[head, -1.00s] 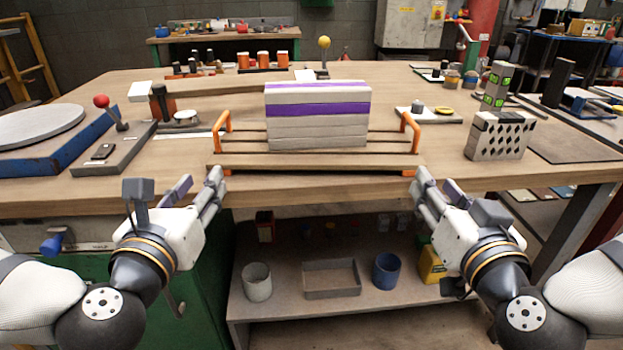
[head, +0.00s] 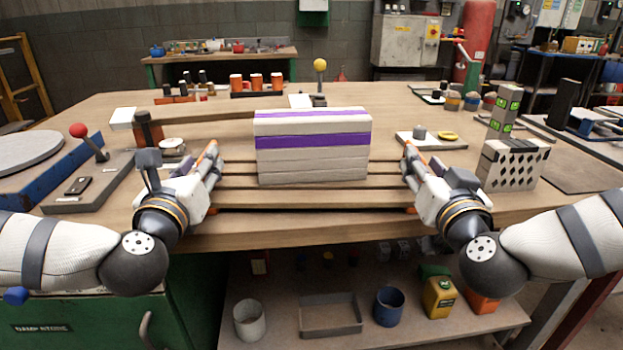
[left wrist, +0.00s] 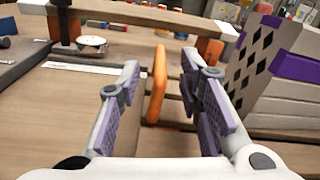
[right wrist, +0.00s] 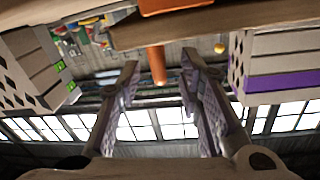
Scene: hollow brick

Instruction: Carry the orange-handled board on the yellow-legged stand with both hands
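The board (head: 310,196) is slatted wood and lies on the workbench. My left gripper (head: 209,156) is at the board's left end. The left wrist view shows the left orange handle (left wrist: 156,85) between its open fingers, with gaps on both sides. My right gripper (head: 410,160) is at the right end. The right wrist view shows the right orange handle (right wrist: 156,64) between its open fingers. The grippers mostly cover the handles in the head view. I cannot make out a yellow-legged stand.
A red-knobbed lever (head: 80,132) stands left and a patterned hollow block (head: 512,165) stands right, near my right gripper. A wooden beam lies behind the board. Orange cups (head: 257,83) and a yellow-knobbed lever (head: 320,66) stand at the back.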

